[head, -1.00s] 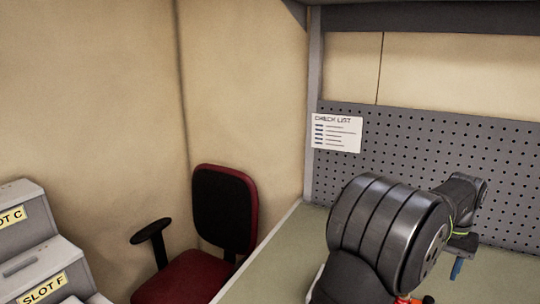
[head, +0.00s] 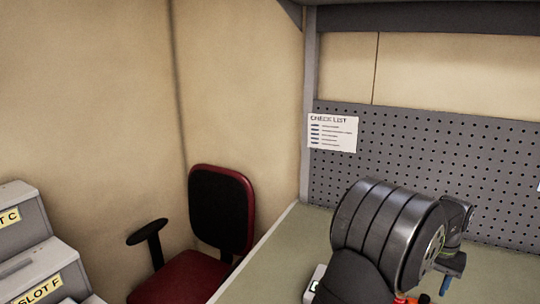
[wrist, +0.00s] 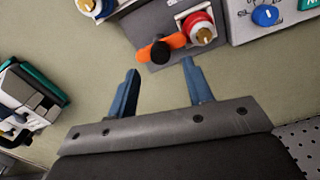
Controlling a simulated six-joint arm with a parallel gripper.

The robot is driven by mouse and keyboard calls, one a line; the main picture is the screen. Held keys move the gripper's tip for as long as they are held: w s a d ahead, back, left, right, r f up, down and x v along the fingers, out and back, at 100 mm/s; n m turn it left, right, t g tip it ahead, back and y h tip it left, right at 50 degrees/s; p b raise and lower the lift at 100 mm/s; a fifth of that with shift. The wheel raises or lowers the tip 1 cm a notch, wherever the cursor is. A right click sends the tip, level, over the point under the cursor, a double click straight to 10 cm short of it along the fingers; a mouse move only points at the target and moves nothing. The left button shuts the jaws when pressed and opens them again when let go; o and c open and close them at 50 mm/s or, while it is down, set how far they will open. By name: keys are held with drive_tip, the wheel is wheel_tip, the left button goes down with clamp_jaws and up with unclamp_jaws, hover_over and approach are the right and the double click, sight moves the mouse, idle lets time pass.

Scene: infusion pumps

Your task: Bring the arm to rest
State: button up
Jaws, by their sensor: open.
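My gripper (wrist: 158,82) shows in the wrist view with its two blue fingers spread apart and nothing between them. It is above the green-grey bench top (wrist: 110,45). In the head view my arm's large dark links hide most of the gripper; a blue finger (head: 445,286) shows at the lower right, over the bench.
In the wrist view, a grey fixture with an orange lever (wrist: 165,47) and red part (wrist: 198,27) lies just beyond the fingertips. A panel with a blue knob (wrist: 265,15) is at the upper right, a white-and-green device (wrist: 28,100) at left. A red chair (head: 222,210) stands beside the bench.

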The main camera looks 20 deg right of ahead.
sight(425, 297)
wheel_tip(425, 297, down, 4)
drive_tip(key=shift+r, duration=0.1)
drive_tip(key=shift+f, duration=0.35)
drive_tip(key=m, duration=1.3)
drive_tip(key=shift+m, duration=2)
